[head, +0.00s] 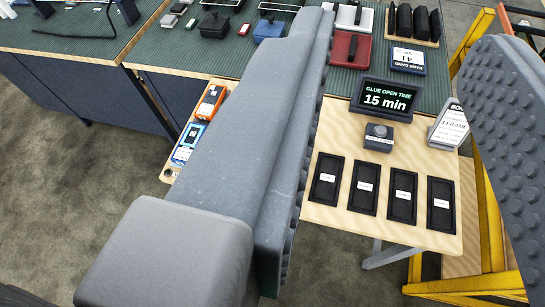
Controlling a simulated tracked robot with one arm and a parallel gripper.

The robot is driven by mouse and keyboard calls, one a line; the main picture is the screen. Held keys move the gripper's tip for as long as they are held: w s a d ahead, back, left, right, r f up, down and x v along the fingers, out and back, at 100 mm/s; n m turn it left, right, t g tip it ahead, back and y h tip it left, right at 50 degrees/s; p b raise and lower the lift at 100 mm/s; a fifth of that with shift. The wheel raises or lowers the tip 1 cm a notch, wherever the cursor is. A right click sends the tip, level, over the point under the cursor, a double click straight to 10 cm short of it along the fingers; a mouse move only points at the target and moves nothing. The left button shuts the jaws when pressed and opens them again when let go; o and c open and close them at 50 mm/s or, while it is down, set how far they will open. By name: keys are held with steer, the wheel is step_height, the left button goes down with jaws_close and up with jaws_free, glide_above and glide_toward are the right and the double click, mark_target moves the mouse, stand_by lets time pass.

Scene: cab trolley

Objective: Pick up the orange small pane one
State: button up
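A small orange item (211,101) lies at the far end of a narrow wooden board on the left, just left of my gripper's left finger. It has a white patch with dark marks on its face. I cannot tell for sure that it is the orange small pane. A blue item (190,135) lies beside it on the near side. My gripper (410,75) is open, with its two grey fingers wide apart and nothing between them at the tips. The left finger hides the middle of the bench and part of the board.
A wooden table (385,222) holds several black trays (364,187), a "15 min" display (385,98) and a grey knob box (379,137). Green-topped benches (75,38) with tools stand behind. A yellow frame (490,215) stands right. Floor is clear at left.

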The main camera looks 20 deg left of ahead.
steer(key=o, duration=1)
steer(key=shift+w+a+f+y, duration=0.3)
steer(key=shift+w+a+f, duration=0.65)
steer(key=shift+f, duration=0.2)
steer(key=w+a+f+g+y+b, duration=0.1)
steer(key=w+a+f, duration=0.35)
steer(key=f, duration=0.45)
steer(key=w+a+f, duration=0.4)
steer(key=a+f, duration=0.1)
steer(key=f, duration=0.3)
steer(key=w+a+f+g+y+b, duration=0.1)
steer(key=w+a+f, duration=0.3)
steer(key=f, duration=0.5)
steer(key=s+a+f+h+b, duration=0.1)
steer(key=a+f+h+b, duration=0.15)
steer(key=f, duration=2.35)
steer(key=shift+h, duration=0.25)
steer(key=x, duration=0.8)
steer(key=shift+a+f+b, duration=0.1)
steer(key=shift+a+b, duration=0.2)
steer(key=shift+a, duration=0.05)
steer(key=shift+a+b+x, duration=0.1)
steer(key=shift+b+x, duration=0.25)
steer(key=shift+x, duration=0.95)
steer(key=shift+a+b+x, duration=0.15)
steer(key=shift+b+x, duration=0.2)
steer(key=shift+x, duration=1)
